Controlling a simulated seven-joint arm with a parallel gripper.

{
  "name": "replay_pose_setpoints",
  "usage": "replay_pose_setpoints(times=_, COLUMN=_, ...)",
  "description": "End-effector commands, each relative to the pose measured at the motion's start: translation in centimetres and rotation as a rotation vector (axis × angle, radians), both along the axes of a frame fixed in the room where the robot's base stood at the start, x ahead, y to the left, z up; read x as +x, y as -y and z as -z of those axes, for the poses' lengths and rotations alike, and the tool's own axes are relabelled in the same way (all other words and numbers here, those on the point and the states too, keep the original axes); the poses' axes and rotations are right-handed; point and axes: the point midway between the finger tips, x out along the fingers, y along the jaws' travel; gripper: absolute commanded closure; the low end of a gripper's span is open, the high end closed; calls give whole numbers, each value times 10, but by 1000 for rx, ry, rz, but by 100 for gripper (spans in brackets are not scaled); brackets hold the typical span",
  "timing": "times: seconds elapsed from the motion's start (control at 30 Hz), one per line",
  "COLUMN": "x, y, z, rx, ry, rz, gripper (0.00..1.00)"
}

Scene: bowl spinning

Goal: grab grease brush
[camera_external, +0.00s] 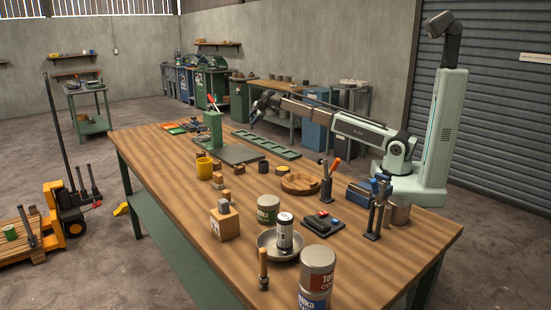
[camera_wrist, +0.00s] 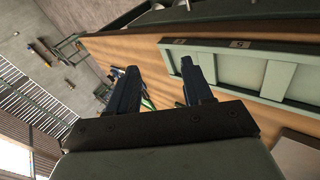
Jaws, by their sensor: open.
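A small upright tool with a wooden handle (camera_external: 263,262) stands at the near edge of the table, left of the large can; it looks like the grease brush, but its lower end is too small to be sure. My gripper (camera_external: 257,112) is raised over the far part of the table, far from that tool. In the wrist view my gripper (camera_wrist: 156,72) has its two dark fingers apart with nothing held between them. The tool cannot be made out in the wrist view.
The wooden table (camera_external: 160,170) holds a green press (camera_external: 213,128), a green slotted tray (camera_external: 265,144), a wooden bowl (camera_external: 300,184), and a metal bowl (camera_external: 266,246) with a can in it. A large can (camera_external: 317,270) stands right of the wooden-handled tool. The table's left side is mostly clear.

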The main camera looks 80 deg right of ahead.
Motion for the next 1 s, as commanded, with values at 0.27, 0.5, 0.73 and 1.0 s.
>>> replay_pose_setpoints(times=0.27, x=53, y=-152, z=-9, rx=79, ry=-13, rz=-156, gripper=50)
replay_pose_setpoints(times=0.5, x=75, y=-276, z=-17, rx=144, ry=-34, rz=-280, gripper=50)
replay_pose_setpoints(times=0.73, x=78, y=-393, z=-24, rx=198, ry=-65, rz=-398, gripper=50)
replay_pose_setpoints(times=1.0, x=59, y=-539, z=-34, rx=266, ry=-114, rz=-548, gripper=50)
